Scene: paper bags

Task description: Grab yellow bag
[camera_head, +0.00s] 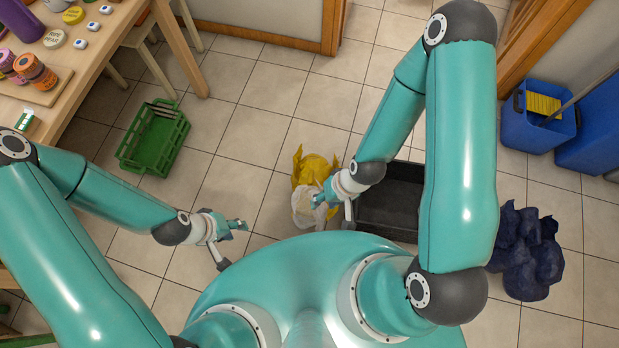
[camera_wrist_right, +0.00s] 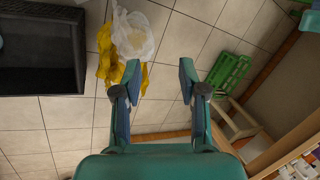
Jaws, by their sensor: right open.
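The yellow bag (camera_head: 314,169) lies crumpled on the tiled floor near the middle of the head view. A white bag (camera_head: 305,208) lies against its near side. In the right wrist view, the yellow bag (camera_wrist_right: 106,62) shows around the white bag (camera_wrist_right: 133,34), ahead and left of the fingers. My right gripper (camera_head: 333,208) is open and appears over the white bag in the head view. In its wrist view the fingers (camera_wrist_right: 160,80) stand apart with bare floor between them. My left gripper (camera_head: 236,243) is over bare floor to the left; its finger gap is unclear.
A black crate (camera_head: 393,232) stands right of the bags. Dark blue bags (camera_head: 524,255) lie further right. A green crate (camera_head: 153,138) and a wooden table (camera_head: 97,55) are at left. A blue bin (camera_head: 540,125) is at right. Floor between the green crate and bags is clear.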

